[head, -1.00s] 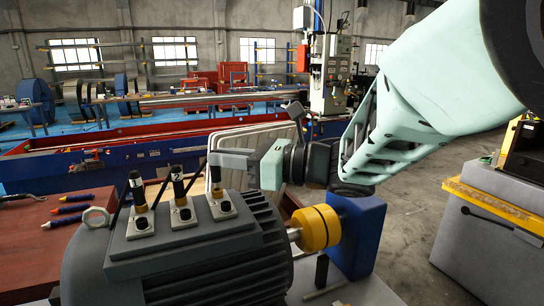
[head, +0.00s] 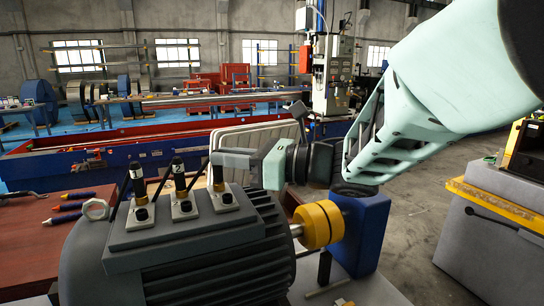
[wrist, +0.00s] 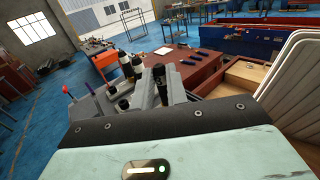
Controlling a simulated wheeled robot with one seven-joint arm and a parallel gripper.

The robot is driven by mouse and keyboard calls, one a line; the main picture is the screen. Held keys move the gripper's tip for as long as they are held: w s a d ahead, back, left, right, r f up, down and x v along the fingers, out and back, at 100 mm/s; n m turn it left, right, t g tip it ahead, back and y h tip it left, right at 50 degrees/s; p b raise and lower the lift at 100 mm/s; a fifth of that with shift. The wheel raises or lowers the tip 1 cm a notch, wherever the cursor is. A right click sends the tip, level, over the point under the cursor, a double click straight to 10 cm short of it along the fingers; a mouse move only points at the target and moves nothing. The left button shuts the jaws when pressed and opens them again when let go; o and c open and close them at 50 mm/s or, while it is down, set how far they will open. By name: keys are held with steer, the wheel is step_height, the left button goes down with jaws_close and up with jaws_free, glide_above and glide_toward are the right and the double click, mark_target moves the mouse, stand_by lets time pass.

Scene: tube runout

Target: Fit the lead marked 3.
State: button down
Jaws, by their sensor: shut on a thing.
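The grey motor (head: 180,255) carries a raised block with three metal terminal pads. Two black leads with pale markings and yellow bands, the left lead (head: 138,188) and the middle lead (head: 179,180), stand upright on their pads. My gripper (head: 217,162) is shut on the third black lead (head: 218,180) above the right pad (head: 224,199). This lead stands about upright, its lower end at the pad; whether it is fully seated I cannot tell. Its number is unreadable. In the wrist view the held lead (wrist: 160,86) rises beyond the gripper edge.
A yellow coupling (head: 316,226) and a blue block (head: 364,232) stand right of the motor. Blue-handled tools (head: 72,206) lie on the red-brown table. A pale ribbed panel (head: 255,138) stands behind my gripper.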

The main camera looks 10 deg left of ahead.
steer(key=shift+f, duration=0.15)
steer(key=c, duration=1.3)
jaws_free()
steer(key=d+b, duration=0.1)
steer(key=d, duration=0.4)
steer(key=s+d+b, duration=0.1)
steer(key=d+b, duration=0.1)
steer(key=d, duration=0.4)
steer(key=d+b, duration=0.2)
steer(key=d, duration=0.4)
steer(key=shift+s+d, duration=0.15)
steer(key=shift+s, duration=0.25)
